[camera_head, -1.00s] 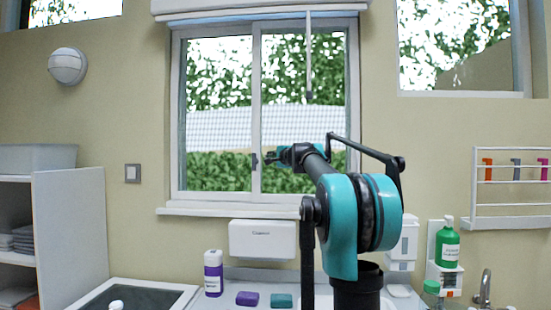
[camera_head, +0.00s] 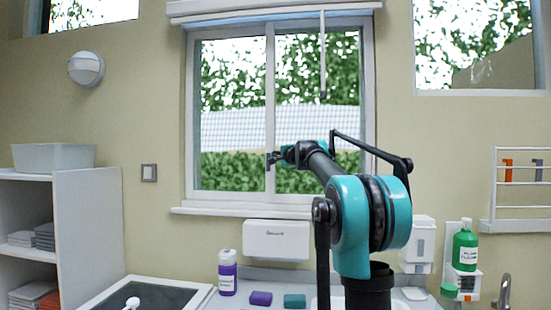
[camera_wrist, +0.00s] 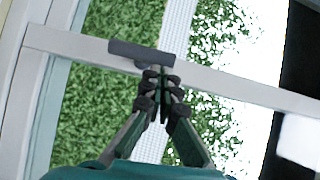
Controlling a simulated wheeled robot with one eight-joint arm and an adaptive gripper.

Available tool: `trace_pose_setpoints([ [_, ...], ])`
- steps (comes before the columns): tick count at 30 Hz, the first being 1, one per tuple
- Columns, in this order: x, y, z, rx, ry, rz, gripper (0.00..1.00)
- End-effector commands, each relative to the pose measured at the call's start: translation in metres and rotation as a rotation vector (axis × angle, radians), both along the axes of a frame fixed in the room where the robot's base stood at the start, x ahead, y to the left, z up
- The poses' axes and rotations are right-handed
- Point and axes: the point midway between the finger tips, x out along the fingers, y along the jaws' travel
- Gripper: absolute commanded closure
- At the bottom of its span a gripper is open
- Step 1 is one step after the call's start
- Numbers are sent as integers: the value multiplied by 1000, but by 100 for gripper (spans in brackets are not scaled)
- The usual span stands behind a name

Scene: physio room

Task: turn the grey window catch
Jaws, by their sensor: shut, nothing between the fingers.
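The grey window catch (camera_wrist: 140,52) is a dark bar on the pale upright between the two panes. In the wrist view it lies slightly tilted, just beyond my fingertips. My gripper (camera_wrist: 158,84) is shut and empty, its tips at the catch's lower right end; I cannot tell whether they touch it. In the head view my gripper (camera_head: 277,158) is at the window's (camera_head: 271,115) middle upright, beside the catch (camera_head: 269,161), which is small and partly hidden there.
Below the sill (camera_head: 240,211) are a white dispenser (camera_head: 276,240), a purple bottle (camera_head: 227,272), and a purple block (camera_head: 261,298) and a teal block (camera_head: 294,300). A green bottle (camera_head: 465,247) stands at right. A pull rod (camera_head: 322,55) hangs before the right pane.

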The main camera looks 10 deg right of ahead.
Motion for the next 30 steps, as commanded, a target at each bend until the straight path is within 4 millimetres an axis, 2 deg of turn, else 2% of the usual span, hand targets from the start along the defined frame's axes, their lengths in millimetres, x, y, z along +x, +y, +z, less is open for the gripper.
trace_pose_setpoints([
  [30, 2, 7, 7, -206, 67, 0, 100],
])
